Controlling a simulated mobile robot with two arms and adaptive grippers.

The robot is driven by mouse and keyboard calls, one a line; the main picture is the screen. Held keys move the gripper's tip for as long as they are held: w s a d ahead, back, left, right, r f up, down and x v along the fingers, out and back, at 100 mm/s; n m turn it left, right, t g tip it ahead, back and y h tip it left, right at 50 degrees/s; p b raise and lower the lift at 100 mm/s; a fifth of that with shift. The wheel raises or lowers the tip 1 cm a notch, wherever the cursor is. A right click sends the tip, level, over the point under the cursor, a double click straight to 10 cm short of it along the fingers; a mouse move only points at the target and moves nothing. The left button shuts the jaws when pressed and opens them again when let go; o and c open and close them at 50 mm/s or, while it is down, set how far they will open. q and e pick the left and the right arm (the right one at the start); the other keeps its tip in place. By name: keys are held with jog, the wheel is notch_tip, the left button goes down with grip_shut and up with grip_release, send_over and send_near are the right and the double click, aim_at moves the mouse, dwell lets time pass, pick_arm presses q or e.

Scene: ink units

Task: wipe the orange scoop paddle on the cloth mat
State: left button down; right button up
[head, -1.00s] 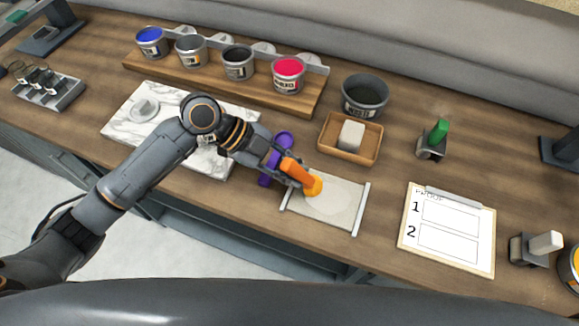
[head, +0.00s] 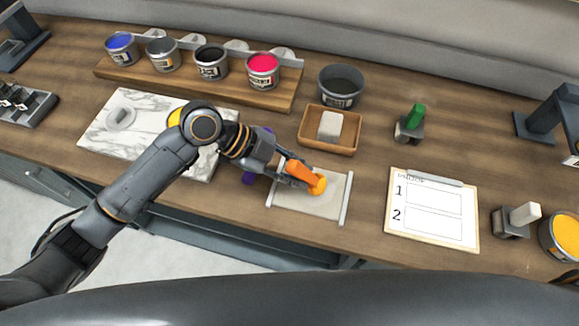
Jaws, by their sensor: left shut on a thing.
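The orange scoop paddle (head: 302,172) is in my left gripper (head: 289,172), which is shut on it. I cannot tell for sure whether that end touches the cloth. The mat is pale, with a light bar along its left and right sides. My right gripper is not in view.
A purple tool (head: 249,177) lies partly hidden behind my left gripper. A marble slab (head: 98,131) is at left, ink tubs (head: 262,70) stand on a rack behind. A wooden tray (head: 345,143) with a white block is behind the mat; a clipboard (head: 432,244) lies at right.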

aim_at(306, 167)
pick_arm(q)
jog(key=shift+s+d, duration=0.3)
jog(key=shift+d, duration=0.5)
jog(key=shift+w+a, duration=0.3)
jog(key=shift+a, duration=0.6)
jog(key=shift+w+a+f+b, duration=0.1)
jog(key=shift+w+a+b, duration=0.15)
jog(key=shift+a, duration=0.45)
jog(key=shift+w+a+b, duration=0.1)
jog(key=shift+w+a, duration=0.1)
jog(key=shift+a, duration=0.45)
jog(key=shift+s+d, duration=0.25)
jog(key=shift+d, duration=0.5)
jog(key=shift+s+d, duration=0.25)
jog(key=shift+d, duration=0.55)
jog(key=shift+s+d, duration=0.25)
jog(key=shift+d, duration=0.5)
notch_tip(306, 167, up, 6)
jog(key=p, duration=0.5)
jog(key=shift+r, duration=0.2)
jog(key=shift+f, duration=0.1)
jog(key=shift+s+f, duration=0.1)
